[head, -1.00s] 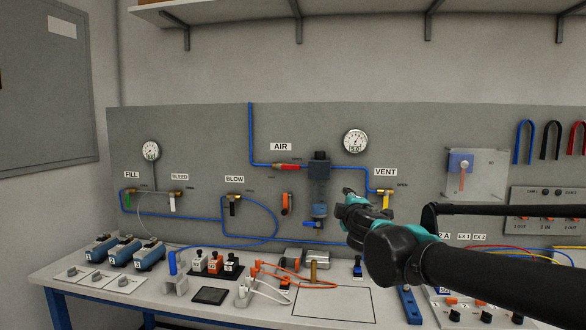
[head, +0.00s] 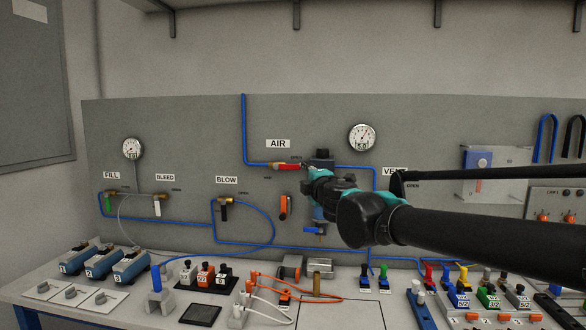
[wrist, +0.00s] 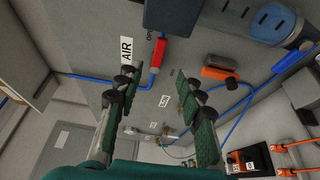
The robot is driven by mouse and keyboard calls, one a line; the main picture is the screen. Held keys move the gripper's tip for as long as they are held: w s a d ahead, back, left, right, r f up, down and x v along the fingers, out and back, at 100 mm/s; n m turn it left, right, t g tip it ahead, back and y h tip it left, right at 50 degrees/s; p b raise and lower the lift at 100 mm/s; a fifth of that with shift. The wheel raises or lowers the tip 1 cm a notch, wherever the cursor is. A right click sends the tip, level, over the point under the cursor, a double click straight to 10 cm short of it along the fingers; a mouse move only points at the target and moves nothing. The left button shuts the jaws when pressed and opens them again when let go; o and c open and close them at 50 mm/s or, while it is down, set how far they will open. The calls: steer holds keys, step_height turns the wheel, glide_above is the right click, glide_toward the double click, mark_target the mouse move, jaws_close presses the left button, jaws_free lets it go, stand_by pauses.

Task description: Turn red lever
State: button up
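The red lever (head: 284,166) lies level along the blue air pipe below the AIR label (head: 278,143) on the grey panel. In the wrist view the red lever (wrist: 158,51) shows beyond the fingertips, slightly left of the centre line, with the AIR label (wrist: 126,50) beside it. My gripper (head: 308,171) is just right of the lever in the head view. In the wrist view my gripper (wrist: 160,80) is open, with nothing between its fingers, and does not touch the lever. The gripper hides part of the valve area in the head view.
A dark regulator unit (head: 322,157) stands right of the lever, and the orange lever (head: 286,206) sits below. A gauge (head: 362,137) is above right. The bench below holds several switches and cables.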

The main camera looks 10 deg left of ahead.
mark_target(294, 167)
steer(key=x, duration=1.4)
steer(key=shift+w, duration=0.1)
jaws_close()
